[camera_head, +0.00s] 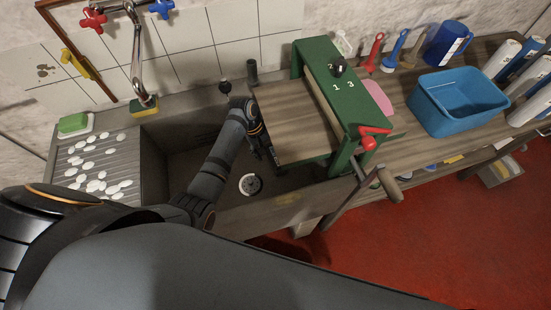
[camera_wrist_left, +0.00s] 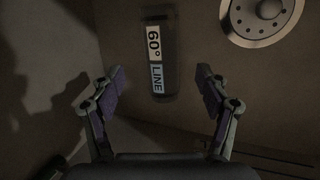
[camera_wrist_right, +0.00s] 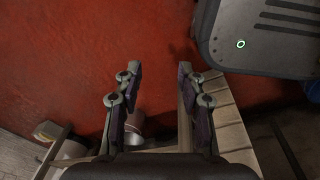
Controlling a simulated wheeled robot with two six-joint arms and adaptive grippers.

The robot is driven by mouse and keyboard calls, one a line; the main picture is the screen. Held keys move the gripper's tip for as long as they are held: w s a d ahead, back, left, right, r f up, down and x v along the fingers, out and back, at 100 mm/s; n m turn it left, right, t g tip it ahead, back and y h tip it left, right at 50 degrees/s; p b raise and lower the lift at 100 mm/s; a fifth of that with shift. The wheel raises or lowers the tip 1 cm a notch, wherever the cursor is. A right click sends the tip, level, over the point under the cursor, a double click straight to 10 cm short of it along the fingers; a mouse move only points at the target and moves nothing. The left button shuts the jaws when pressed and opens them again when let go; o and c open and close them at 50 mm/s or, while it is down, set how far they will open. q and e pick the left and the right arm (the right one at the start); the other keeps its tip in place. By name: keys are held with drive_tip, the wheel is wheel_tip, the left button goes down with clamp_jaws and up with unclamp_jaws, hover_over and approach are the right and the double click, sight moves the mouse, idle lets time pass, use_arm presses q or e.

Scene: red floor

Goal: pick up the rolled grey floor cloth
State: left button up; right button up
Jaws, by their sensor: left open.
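In the left wrist view a dark grey, roll-shaped bundle (camera_wrist_left: 172,50) lies on the sink bottom, with a white and blue label reading "60° LINE". It looks like the rolled floor cloth, though the shade hides its texture. My left gripper (camera_head: 268,155) points down into the sink basin (camera_head: 180,150), its fingers apart. In its wrist view the bundle lies between and beyond the fingertips, with no visible contact. I cannot make out the bundle in the head view. My right gripper (camera_wrist_right: 162,85) is open and empty above the red floor, outside the head view.
The drain (camera_head: 250,184) also shows in the left wrist view (camera_wrist_left: 262,15). A green-framed mangle (camera_head: 312,62) with a red-hubbed crank (camera_head: 372,137) stands right of the basin. A blue tub (camera_head: 425,108) sits on the bench. White pieces lie on the drainboard (camera_head: 125,150).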

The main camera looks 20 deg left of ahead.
sight(274, 156)
use_arm(q)
drive_tip(key=x, duration=0.4)
drive_tip(key=shift+w+a+f, duration=0.1)
drive_tip(key=shift+f, duration=0.4)
drive_tip(key=c, duration=1.3)
drive_tip(key=shift+o, duration=0.2)
use_arm(e)
drive_tip(key=shift+s+a+f, duration=0.2)
drive_tip(key=shift+s, duration=0.35)
use_arm(q)
drive_tip(key=shift+r, duration=0.15)
